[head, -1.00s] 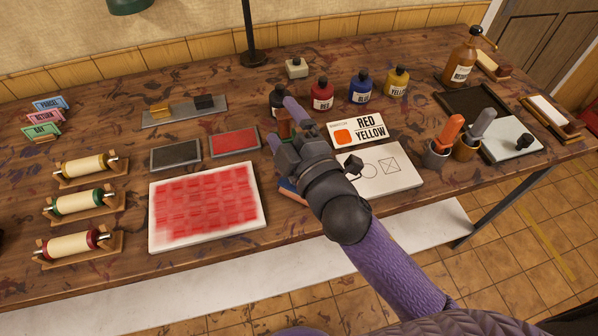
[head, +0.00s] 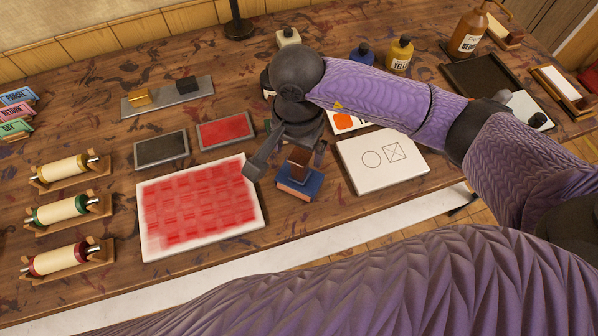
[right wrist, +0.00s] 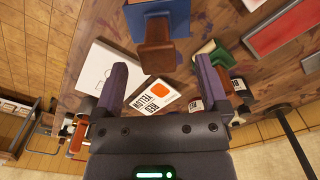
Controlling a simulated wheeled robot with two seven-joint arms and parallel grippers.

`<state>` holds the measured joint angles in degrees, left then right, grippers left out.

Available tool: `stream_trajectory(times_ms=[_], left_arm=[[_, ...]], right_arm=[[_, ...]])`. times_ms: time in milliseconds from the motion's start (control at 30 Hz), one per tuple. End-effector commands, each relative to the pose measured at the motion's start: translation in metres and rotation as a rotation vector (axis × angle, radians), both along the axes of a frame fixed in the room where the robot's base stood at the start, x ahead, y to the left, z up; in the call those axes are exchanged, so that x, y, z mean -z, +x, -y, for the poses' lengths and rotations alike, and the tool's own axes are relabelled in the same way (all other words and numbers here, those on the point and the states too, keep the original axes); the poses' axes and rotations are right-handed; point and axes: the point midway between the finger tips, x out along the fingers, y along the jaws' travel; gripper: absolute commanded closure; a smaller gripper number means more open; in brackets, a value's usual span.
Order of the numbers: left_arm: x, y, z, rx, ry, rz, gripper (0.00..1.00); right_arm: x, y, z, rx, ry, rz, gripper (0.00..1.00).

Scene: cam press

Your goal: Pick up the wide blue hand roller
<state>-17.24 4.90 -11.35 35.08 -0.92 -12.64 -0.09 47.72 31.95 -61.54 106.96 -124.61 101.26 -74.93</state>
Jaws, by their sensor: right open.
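The wide blue hand roller (head: 298,188) stands on the table just right of the red-inked slab, its brown handle up. In the right wrist view the blue roller (right wrist: 172,18) is at the top, partly cut off, with its brown handle toward my fingers. My right gripper (head: 284,162) is open and empty, its fingers pointing toward the roller from the far side. In the right wrist view the gripper's fingers (right wrist: 163,80) are spread apart, with the handle beyond them and roughly between them. My left gripper is not in view.
The white slab with red ink (head: 200,208) lies close left of the roller. A white board with drawn shapes (head: 382,160) lies to its right. A smaller green tool (right wrist: 212,52) stands near the roller in the wrist view. Ink bottles (head: 399,55) stand behind my arm.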

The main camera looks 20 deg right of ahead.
Motion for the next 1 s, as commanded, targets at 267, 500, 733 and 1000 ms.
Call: stream_trajectory(times_ms=[267,500,733,1000], left_arm=[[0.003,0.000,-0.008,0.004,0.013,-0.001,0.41],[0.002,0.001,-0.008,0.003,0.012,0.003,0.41],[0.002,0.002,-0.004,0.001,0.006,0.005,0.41],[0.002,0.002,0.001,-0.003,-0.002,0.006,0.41]], right_arm=[[0.033,0.000,0.003,0.001,0.003,0.000,0.06],[0.032,0.000,0.003,0.001,0.004,-0.001,0.29],[0.032,0.000,0.003,0.002,0.004,-0.001,0.78],[0.031,0.000,0.003,0.002,0.004,-0.001,1.00]])
